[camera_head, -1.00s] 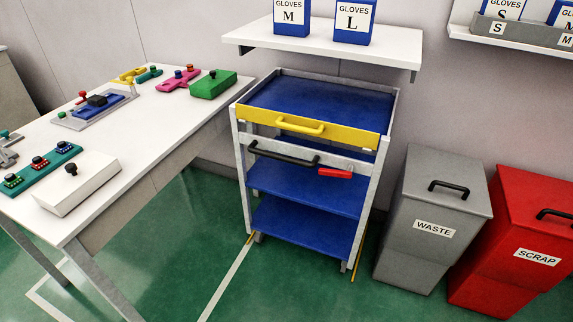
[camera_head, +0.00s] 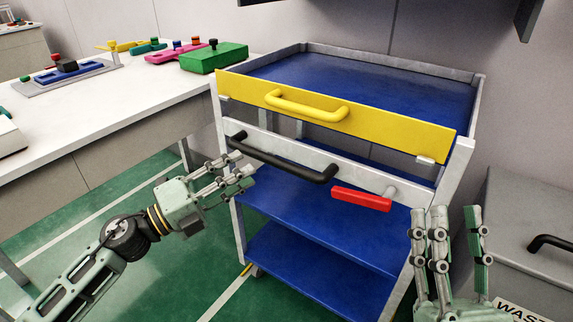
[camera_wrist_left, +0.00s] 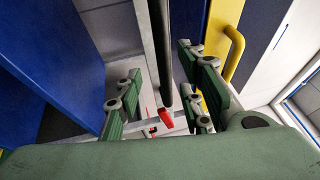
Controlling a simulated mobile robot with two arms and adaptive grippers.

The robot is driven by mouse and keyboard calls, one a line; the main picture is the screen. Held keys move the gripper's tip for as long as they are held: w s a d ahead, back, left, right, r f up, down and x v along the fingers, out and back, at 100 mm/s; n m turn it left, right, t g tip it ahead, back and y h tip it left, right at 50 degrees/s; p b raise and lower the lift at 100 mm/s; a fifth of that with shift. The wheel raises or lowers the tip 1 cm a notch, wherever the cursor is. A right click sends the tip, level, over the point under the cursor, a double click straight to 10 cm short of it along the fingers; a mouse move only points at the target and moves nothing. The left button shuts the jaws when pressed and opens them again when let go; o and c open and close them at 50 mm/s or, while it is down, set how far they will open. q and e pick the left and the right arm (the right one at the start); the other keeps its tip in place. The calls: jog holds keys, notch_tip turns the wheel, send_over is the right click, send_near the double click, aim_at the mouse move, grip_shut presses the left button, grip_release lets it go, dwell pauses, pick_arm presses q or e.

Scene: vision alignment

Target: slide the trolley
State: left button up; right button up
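The trolley (camera_head: 340,258) has a grey frame and blue shelves. Across its front are a yellow panel (camera_head: 390,128) with a yellow handle (camera_head: 305,107), a black bar handle (camera_head: 285,160) and a red lever (camera_head: 361,198). My left gripper (camera_head: 238,168) is open near the left end of the black handle. In the left wrist view the black handle (camera_wrist_left: 164,50) runs between its spread fingers, with no grip visible. My right gripper (camera_head: 448,216) is open and empty, fingers up, in front of the trolley's right post, which it partly hides.
A white table (camera_head: 120,100) with colored fixtures, including a green block (camera_head: 214,57), stands close on the left. A grey waste bin (camera_head: 520,225) stands close on the right. Green floor (camera_head: 165,270) shows between table and trolley.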

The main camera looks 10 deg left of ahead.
aim_at(271, 160)
pick_arm(q)
jog(key=shift+w+d+r, duration=0.2)
jog(key=shift+d+r, duration=0.15)
jog(key=shift+d, duration=0.15)
jog(key=shift+x, duration=3.35)
grip_shut()
